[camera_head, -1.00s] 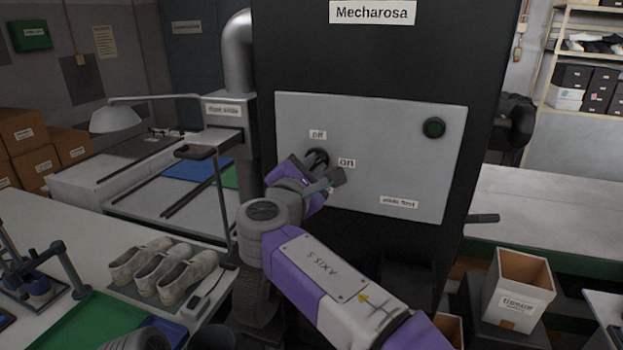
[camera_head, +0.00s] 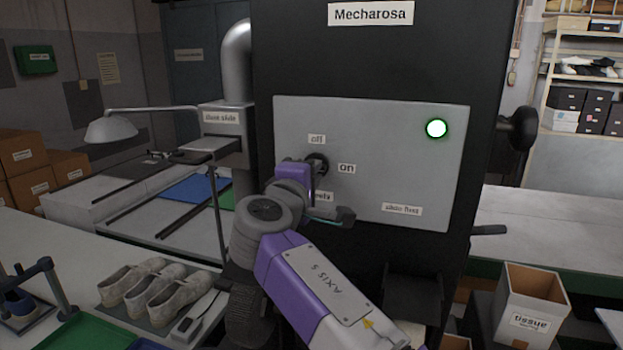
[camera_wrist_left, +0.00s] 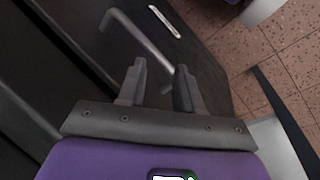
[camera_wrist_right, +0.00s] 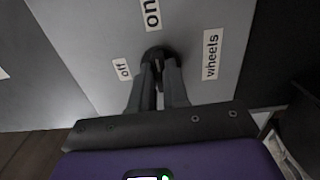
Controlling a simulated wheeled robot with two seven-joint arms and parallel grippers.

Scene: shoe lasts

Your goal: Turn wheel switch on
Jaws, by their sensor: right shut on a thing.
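The wheel switch (camera_head: 318,163) is a dark round knob on the grey panel (camera_head: 390,150) of the black Mecharosa machine. Labels "off" (camera_head: 316,139), "on" (camera_head: 346,168) and a partly hidden "wheels" sit around it. The round lamp (camera_head: 436,128) on the panel glows bright. My right gripper (camera_head: 312,165) is at the knob. In the right wrist view its fingers (camera_wrist_right: 160,72) are shut on the knob (camera_wrist_right: 157,55), and the "wheels" label (camera_wrist_right: 212,54) shows whole. My left gripper (camera_wrist_left: 158,75) shows only in its wrist view, open and empty, before a dark surface with a bar handle.
A lever (camera_head: 488,230) and a dark round part (camera_head: 522,128) stick out at the machine's right side. Pale shoes (camera_head: 160,290) lie on the left table. A tissue box (camera_head: 530,300) stands at lower right. A lamp (camera_head: 112,130) stands at left.

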